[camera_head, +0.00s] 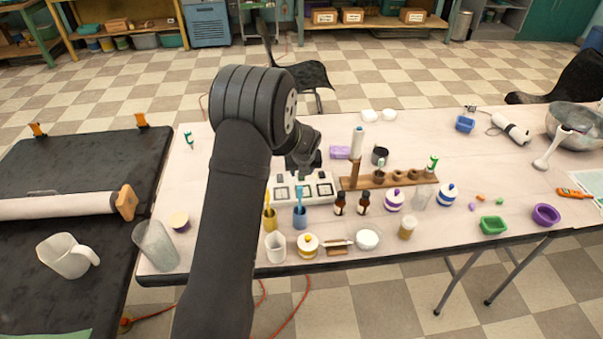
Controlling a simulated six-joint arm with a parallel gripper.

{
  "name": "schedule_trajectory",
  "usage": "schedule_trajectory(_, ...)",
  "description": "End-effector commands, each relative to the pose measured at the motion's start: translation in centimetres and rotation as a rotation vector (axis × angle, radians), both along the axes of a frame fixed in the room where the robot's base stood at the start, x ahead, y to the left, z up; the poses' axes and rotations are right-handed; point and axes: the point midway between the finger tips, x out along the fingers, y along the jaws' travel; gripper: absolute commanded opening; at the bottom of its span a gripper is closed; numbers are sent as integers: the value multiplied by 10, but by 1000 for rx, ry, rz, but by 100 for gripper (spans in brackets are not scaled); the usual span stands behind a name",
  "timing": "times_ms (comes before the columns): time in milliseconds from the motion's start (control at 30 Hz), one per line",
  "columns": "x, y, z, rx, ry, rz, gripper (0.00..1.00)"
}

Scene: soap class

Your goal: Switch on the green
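A white panel with several grey-framed square switches or plates (323,189) lies on the table near its middle. No green switch can be made out on it at this size. My gripper (298,173) points down just above the back of the panel and hides part of it. Its fingers are small and dark, so I cannot tell whether they are open or shut, or whether they touch the panel.
A yellow cup (270,219) and a blue cup (300,217) stand in front of the panel. Brown bottles (340,204) stand to the right, before a wooden rack (408,182). A green tray (493,225) sits far right.

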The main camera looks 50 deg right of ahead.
Motion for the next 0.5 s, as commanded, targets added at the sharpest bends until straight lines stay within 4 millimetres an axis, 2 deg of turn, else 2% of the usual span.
schedule_trajectory(200, 4, -4, -16, 1, 0, 0, 42)
schedule_trajectory(500, 5, -5, -18, 0, 0, 0, 42)
